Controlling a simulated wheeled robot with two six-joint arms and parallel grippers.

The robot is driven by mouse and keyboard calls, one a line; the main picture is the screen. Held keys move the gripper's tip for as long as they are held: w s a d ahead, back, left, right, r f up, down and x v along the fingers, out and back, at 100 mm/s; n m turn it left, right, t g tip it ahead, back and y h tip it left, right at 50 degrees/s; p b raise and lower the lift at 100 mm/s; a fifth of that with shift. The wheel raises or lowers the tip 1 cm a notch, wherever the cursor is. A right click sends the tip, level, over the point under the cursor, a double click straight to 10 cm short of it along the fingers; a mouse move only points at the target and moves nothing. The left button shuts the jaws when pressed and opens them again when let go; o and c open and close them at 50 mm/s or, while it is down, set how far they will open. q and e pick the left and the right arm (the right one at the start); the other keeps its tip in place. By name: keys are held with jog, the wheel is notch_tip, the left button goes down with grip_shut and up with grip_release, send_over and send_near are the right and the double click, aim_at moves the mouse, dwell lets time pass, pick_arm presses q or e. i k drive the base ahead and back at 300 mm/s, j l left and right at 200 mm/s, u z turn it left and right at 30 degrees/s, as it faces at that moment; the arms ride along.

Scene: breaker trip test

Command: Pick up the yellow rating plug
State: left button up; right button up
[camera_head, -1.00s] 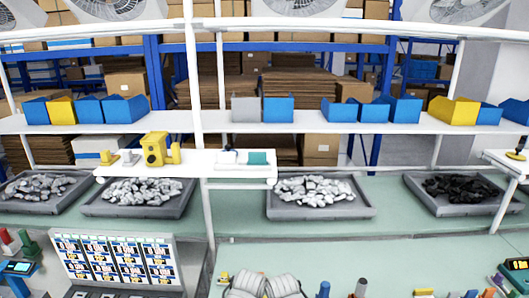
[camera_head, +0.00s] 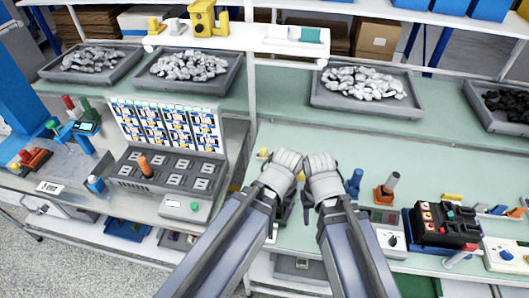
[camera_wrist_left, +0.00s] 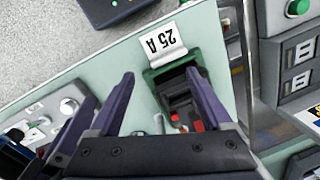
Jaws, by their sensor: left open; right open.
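A small yellow piece (camera_head: 263,153) lies on the green bench just beyond my left gripper in the head view. Another yellow piece (camera_head: 452,197) lies behind the black breaker unit at the right. I cannot tell which is the yellow rating plug.
A test panel (camera_head: 165,135) with an orange handle stands left of my arms. A black breaker unit (camera_head: 440,228), an orange-based tool (camera_head: 386,188) and a blue piece (camera_head: 355,182) stand at the right. Grey trays (camera_head: 335,108) of parts line the back.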

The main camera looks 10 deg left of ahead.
aim_at(263, 154)
jog(key=k+j, duration=0.2)
jog(key=k, duration=0.2)
jog(key=k+j, duration=0.25)
jog(key=k, duration=0.15)
jog(key=j+z, duration=0.7)
jog(key=z, duration=0.25)
jog(key=i+z, duration=0.1)
jog(key=i, duration=0.4)
